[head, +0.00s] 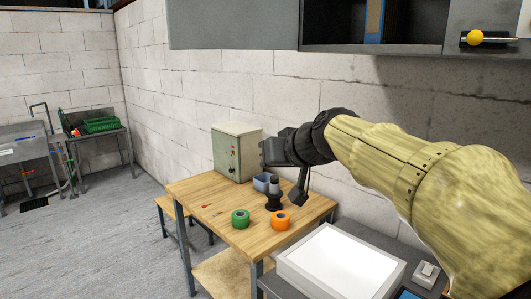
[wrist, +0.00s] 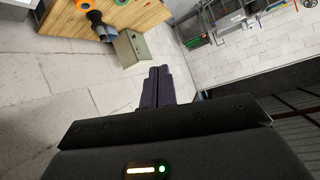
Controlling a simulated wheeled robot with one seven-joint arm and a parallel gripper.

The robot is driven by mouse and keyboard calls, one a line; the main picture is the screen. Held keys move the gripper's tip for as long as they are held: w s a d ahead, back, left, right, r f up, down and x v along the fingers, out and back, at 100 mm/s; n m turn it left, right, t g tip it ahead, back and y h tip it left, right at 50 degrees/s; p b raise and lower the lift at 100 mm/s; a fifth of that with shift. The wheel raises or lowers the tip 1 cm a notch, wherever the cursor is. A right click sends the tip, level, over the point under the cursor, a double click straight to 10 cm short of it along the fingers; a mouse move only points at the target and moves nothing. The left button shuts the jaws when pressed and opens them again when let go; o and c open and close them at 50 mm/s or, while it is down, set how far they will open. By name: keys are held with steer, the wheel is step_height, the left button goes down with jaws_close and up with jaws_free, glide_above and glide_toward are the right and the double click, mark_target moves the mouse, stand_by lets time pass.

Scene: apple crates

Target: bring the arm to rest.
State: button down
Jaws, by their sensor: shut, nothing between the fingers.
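My arm (head: 395,155), in a pale yellow sleeve, reaches in from the right of the head view. My dark gripper (head: 267,152) is at its end, level and pointing left, above the back of the wooden table (head: 190,187). In the wrist view my gripper (wrist: 159,70) shows its two dark fingers pressed together with nothing between them. The fingers point toward the grey control box (wrist: 133,48) and the room beyond. The picture there is turned over.
The control box (head: 236,150) stands close to my gripper. A white panel (head: 340,265) lies below my arm. A cabinet (head: 235,25) hangs above. Open floor (head: 100,230) lies left.

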steer(key=s+d+f+m+g+h, duration=0.15)
steer(key=s+d+f, duration=0.25)
steer(key=f, duration=0.5)
steer(key=s+d+f+m+g+h+p, duration=0.1)
steer(key=s+d+f+g+h, duration=0.15)
steer(key=f, duration=0.65)
steer(key=s+d+f+m+g+h, duration=0.1)
steer(key=s+d+f+g, duration=0.1)
steer(key=s+d+f, duration=0.5)
steer(key=s+f+g+h, duration=0.1)
steer(key=s+f, duration=0.5)
steer(key=f, duration=0.2)
steer(key=shift+d+f+g, duration=0.3)
steer(key=shift+f, duration=0.1)
